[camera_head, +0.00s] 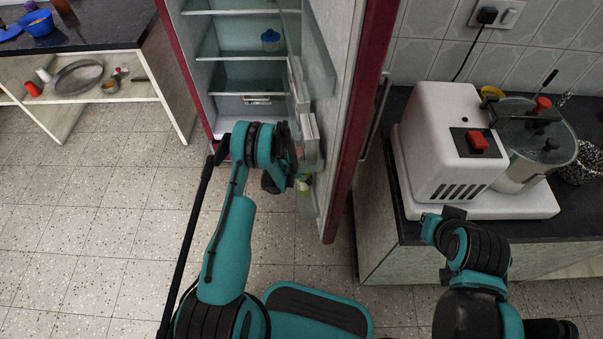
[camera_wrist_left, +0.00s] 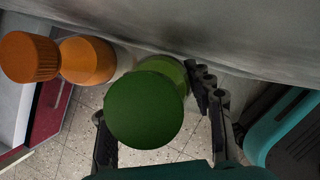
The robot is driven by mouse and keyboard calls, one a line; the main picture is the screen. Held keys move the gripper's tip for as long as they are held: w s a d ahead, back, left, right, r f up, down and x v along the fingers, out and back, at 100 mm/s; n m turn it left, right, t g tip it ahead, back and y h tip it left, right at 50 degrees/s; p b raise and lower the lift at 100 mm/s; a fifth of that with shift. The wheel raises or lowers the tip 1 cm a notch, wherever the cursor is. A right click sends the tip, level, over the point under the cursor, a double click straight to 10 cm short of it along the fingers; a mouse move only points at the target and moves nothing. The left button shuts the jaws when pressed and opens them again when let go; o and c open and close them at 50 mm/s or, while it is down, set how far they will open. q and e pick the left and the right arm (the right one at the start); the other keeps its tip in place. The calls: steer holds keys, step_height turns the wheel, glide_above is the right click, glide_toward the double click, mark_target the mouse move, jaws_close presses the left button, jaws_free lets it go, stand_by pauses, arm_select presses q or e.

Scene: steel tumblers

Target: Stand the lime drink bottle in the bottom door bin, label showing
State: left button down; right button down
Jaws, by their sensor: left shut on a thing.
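The lime drink bottle, with a dark green cap (camera_wrist_left: 143,110) and lighter green body (camera_wrist_left: 168,70), is between the two black fingers of my left gripper (camera_wrist_left: 158,115) in the left wrist view. The gripper is shut on it. In the head view my left gripper (camera_head: 274,182) is at the lower inner side of the open fridge door (camera_head: 345,120), and a small bit of green bottle (camera_head: 304,183) shows beside it. The bottom door bin (camera_head: 307,204) is pale and see-through, partly hidden by my gripper. I cannot tell whether the bottle touches its floor. The label is not visible.
An orange bottle (camera_wrist_left: 87,61) with an orange cap is close beside the lime bottle in the left wrist view. Higher door bins (camera_head: 300,88) are above my gripper. A blue-lidded container (camera_head: 270,40) stands on a fridge shelf. A counter with a white appliance (camera_head: 440,140) is at right.

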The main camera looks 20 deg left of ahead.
arm_select(q)
steer(key=shift+d+f, duration=0.15)
steer(key=shift+f, duration=0.1)
steer(key=shift+f, duration=0.4)
steer(key=c, duration=0.6)
jaws_free()
steer(key=shift+c, duration=0.2)
